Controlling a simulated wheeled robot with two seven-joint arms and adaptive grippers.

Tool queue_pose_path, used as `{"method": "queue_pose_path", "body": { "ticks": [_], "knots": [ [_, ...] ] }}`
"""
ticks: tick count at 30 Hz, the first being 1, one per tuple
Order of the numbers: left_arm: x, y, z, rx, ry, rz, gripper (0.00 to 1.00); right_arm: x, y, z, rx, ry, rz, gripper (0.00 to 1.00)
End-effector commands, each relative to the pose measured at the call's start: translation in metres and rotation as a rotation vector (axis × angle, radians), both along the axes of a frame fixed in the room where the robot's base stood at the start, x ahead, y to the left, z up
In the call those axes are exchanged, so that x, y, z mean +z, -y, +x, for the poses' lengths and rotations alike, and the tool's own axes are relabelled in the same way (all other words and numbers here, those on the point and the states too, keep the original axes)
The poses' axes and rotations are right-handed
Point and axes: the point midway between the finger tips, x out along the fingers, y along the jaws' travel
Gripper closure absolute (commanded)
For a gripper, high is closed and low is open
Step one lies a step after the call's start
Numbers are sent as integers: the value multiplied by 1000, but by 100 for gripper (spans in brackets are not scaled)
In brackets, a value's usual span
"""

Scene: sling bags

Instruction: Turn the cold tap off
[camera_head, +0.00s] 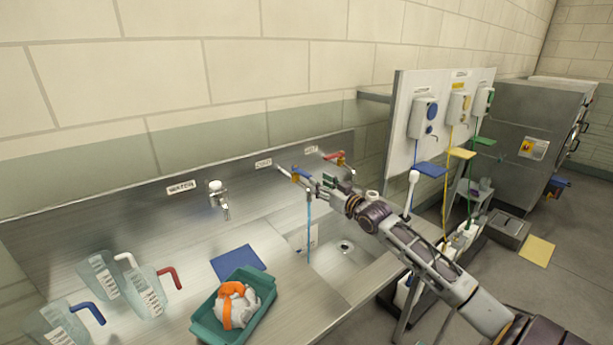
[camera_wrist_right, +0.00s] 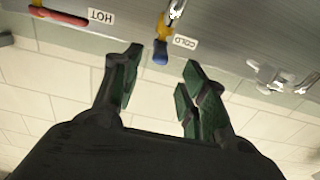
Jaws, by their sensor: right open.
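The cold tap (camera_head: 297,174) has a blue lever and sits on the steel back panel under its COLD label (camera_head: 263,163). A thin blue stream of water (camera_head: 309,232) falls into the sink basin (camera_head: 330,262). My right gripper (camera_head: 318,184) is close beside the tap in the head view. In the right wrist view, my right gripper (camera_wrist_right: 162,58) is open, with the cold tap's blue lever (camera_wrist_right: 160,52) appearing between its fingertips. I cannot tell whether they touch. My left gripper is out of view.
The hot tap's red lever (camera_head: 334,156) is just right of my right gripper. A WATER tap (camera_head: 218,198) stands to the left. A teal tray (camera_head: 205,322) with an orange and white item, a blue cloth (camera_head: 238,263) and several clear jugs (camera_head: 150,292) occupy the counter.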

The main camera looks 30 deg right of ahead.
Motion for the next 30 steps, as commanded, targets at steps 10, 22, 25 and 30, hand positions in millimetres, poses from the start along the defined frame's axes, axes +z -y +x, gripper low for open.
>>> {"method": "queue_pose_path", "body": {
  "ticks": [10,22,25,30],
  "knots": [
    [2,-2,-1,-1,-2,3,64,1,-1,20,0,1,2,57],
    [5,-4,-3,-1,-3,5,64,1,-3,42,0,1,1,57],
    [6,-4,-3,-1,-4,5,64,1,-3,48,-1,2,1,57],
    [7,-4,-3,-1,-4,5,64,1,-4,58,0,1,1,57]
  ]
}}
